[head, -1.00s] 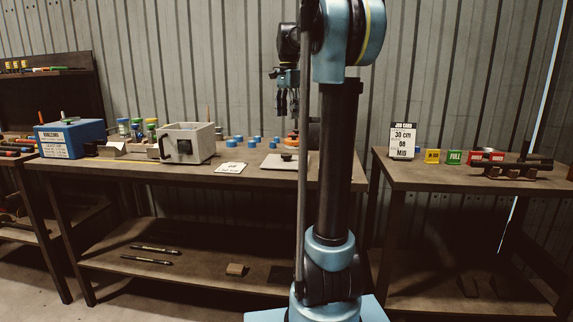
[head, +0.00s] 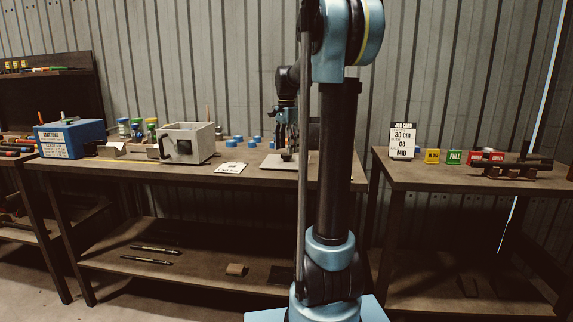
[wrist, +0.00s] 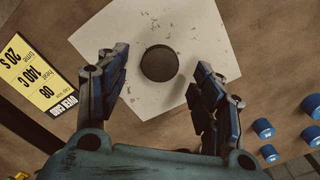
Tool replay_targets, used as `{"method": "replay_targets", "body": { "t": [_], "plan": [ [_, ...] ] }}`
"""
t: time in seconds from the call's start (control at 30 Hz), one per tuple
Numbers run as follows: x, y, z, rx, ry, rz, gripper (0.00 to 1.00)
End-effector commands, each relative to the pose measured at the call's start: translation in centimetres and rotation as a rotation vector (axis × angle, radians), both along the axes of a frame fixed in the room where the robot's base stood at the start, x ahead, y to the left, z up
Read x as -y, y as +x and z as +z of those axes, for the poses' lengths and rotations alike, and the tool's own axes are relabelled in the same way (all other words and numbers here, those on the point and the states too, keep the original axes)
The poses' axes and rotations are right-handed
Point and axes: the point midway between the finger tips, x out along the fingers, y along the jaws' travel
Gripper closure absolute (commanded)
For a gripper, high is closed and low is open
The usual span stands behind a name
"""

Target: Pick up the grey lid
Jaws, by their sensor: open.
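The grey lid (wrist: 150,108) is a flat pale square plate with a dark round knob (wrist: 160,63) at its middle. It lies flat on the workbench, and it also shows in the head view (head: 272,163), where my gripper partly covers it. My gripper (wrist: 160,70) is open, pointing down over the lid, with one finger on each side of the knob and a visible gap on both sides. In the head view my gripper (head: 288,155) is low, close to the knob. I cannot tell its exact height above the plate.
A grey box (head: 190,143) with a dark handle stands left of the lid. Several blue caps (wrist: 262,127) lie beside the lid. A yellow oven card (wrist: 37,75) lies on its other side. A blue box (head: 70,139) and a job card (head: 402,140) stand further off.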

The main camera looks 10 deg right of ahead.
Motion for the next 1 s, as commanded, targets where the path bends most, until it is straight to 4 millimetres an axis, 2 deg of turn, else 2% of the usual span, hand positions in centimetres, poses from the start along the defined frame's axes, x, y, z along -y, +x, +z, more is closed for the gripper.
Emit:
{"method": "replay_targets", "body": {
  "t": [0.2, 0.47, 0.5, 0.73, 1.0],
  "plan": [
    [-0.1, 0.0, -2.3, 0.000, 0.000, 0.000, 0.39],
    [-0.1, 0.0, -2.6, 0.000, 0.000, 0.000, 0.39],
    [-0.1, 0.0, -2.6, 0.000, 0.000, 0.000, 0.41],
    [-0.1, 0.0, -2.5, 0.000, 0.000, 0.000, 0.93],
    [-0.1, 0.0, -2.5, 0.000, 0.000, 0.000, 0.93]
  ]
}}
